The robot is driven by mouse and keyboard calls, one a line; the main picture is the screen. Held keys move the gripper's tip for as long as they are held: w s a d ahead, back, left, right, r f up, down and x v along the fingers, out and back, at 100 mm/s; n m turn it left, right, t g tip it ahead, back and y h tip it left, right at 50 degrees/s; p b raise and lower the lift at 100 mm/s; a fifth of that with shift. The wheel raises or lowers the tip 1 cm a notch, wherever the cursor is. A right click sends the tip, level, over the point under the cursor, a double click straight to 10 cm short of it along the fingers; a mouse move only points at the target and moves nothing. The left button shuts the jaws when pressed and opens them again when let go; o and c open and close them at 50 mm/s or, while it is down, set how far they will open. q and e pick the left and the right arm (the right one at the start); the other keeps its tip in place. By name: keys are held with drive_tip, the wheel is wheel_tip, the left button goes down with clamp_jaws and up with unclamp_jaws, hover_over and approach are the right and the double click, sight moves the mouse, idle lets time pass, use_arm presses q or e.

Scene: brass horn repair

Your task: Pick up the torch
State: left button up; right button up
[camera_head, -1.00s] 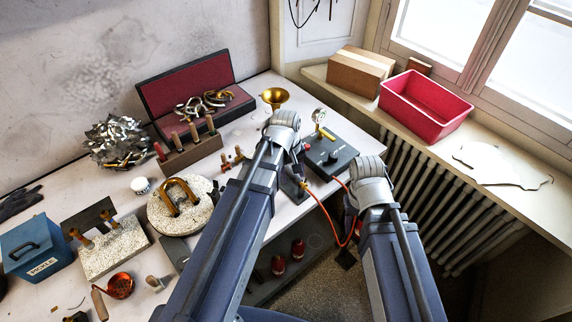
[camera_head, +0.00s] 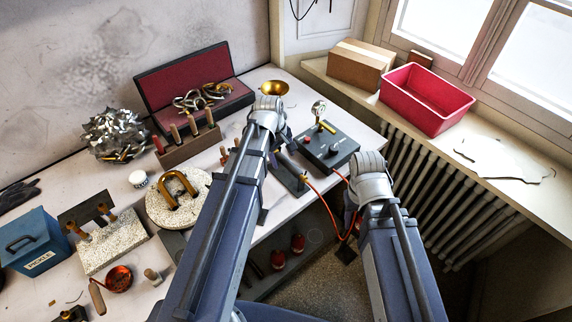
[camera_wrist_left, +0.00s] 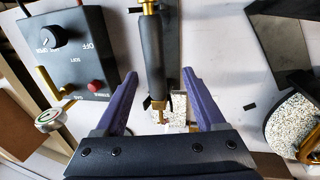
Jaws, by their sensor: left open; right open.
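The torch (camera_wrist_left: 153,58) has a dark cylindrical handle with brass fittings. In the left wrist view it lies lengthwise between the two purple fingers of my left gripper (camera_wrist_left: 160,78), which is open and not closed on it. In the head view the torch (camera_head: 291,171) is at the bench's right edge, on a dark stand, with an orange hose running from it. My left gripper (camera_head: 283,136) is largely hidden by its wrist there, just above and left of the torch. My right gripper (camera_head: 350,224) is mostly hidden by its own arm, off the bench to the right.
A dark control box (camera_head: 326,148) with knob and gauge stands close to the torch. A brass bell (camera_head: 274,88), a tool rack (camera_head: 190,150) and a round soldering stone (camera_head: 160,207) are also on the bench. A red bin (camera_head: 425,102) and cardboard box (camera_head: 360,66) sit on the sill.

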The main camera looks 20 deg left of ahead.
sight(286, 160)
use_arm(q)
drive_tip(key=f+b, duration=0.1)
drive_tip(key=w+f+b, duration=0.1)
drive_tip(key=f+b, duration=0.2)
drive_tip(key=f, duration=0.1)
drive_tip(key=shift+w+d, duration=0.2)
drive_tip(key=shift+d, duration=0.2)
drive_tip(key=shift+r, duration=0.1)
clamp_jaws()
